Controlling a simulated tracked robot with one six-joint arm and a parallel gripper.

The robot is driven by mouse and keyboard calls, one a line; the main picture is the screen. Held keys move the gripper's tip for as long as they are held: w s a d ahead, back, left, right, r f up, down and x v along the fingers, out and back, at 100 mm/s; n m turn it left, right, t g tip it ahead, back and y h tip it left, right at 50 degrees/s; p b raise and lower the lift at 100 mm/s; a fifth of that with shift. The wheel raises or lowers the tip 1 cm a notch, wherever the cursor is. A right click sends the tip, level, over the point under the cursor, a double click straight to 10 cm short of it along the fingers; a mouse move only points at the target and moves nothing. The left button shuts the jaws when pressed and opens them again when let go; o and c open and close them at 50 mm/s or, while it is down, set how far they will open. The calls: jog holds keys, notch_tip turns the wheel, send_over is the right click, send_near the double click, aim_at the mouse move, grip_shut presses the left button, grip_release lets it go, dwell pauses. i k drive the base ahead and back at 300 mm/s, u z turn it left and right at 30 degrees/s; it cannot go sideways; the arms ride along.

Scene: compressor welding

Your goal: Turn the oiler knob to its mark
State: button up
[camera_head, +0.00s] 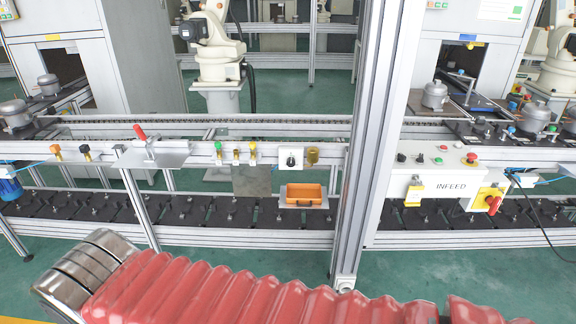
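A small white plate with a black knob (291,159) is on the front rail of the conveyor, left of the thick upright post. The knob looks like the oiler knob, but its mark is too small to make out. A brass-coloured fitting (313,156) sits just right of the plate. My arm, in a ribbed red cover with metal rings at its left end, crosses the foreground below the rail. My gripper does not show, so its opening and what it holds are hidden.
An orange bin (303,195) hangs below the knob. Left along the rail are small coloured valves (236,153) and a red-handled clamp (144,140) on a plate. The upright post (374,130) and the INFEED control panel (440,185) stand to the right.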

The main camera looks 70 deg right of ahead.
aim_at(290, 161)
jog(key=z, duration=0.35)
jog(key=i, duration=0.65)
jog(key=z, duration=0.75)
jog(key=i, duration=0.45)
jog(key=z, duration=0.3)
